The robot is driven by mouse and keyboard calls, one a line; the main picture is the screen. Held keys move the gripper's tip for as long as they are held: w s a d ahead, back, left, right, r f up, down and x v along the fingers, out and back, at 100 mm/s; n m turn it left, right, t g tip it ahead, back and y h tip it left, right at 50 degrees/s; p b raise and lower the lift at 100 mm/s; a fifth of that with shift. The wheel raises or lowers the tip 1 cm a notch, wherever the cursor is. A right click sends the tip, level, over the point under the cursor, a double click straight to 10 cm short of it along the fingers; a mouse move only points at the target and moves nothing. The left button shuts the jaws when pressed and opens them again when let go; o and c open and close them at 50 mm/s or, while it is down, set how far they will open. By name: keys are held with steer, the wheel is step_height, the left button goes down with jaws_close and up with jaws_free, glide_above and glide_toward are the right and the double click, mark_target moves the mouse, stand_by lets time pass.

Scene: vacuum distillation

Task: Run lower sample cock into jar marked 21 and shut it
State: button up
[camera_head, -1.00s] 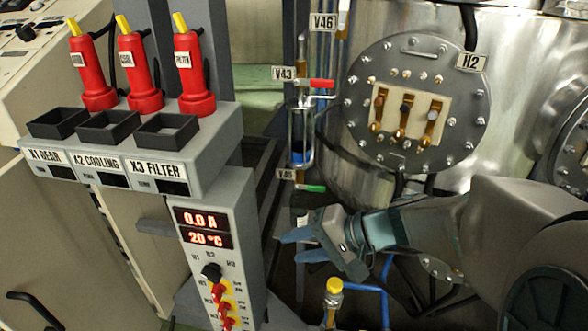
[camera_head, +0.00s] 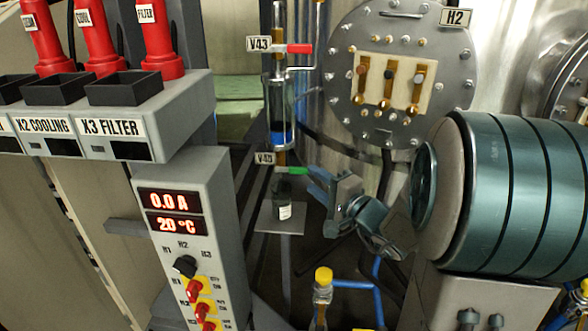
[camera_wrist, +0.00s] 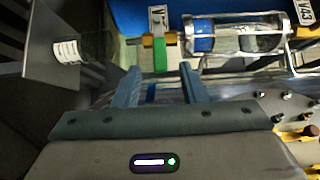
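The lower sample cock has a green handle (camera_head: 292,170) pointing right in the head view, beside a tag that seems to read V45 (camera_head: 265,158). A small dark jar (camera_head: 284,206) with a white label stands under it; its number is unreadable. The jar also shows in the wrist view (camera_wrist: 84,48). My gripper (camera_head: 315,182) is open, just right of the handle. In the wrist view, the green handle (camera_wrist: 160,55) points toward my open gripper (camera_wrist: 160,76), its end about level with the gap between the fingertips. I cannot tell whether they touch.
The jar is on a small grey stand (camera_head: 268,222). Above the cock is a glass receiver (camera_head: 281,110) with blue liquid, topped by the red-handled V43 cock (camera_head: 299,48). Vessel flange H2 (camera_head: 445,85) is behind; a yellow-capped fitting (camera_head: 323,280) is below.

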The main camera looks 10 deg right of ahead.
mark_target(301, 172)
steer(key=x, duration=0.8)
steer(key=shift+w+a, duration=0.1)
steer(key=shift+w, duration=0.1)
jaws_close()
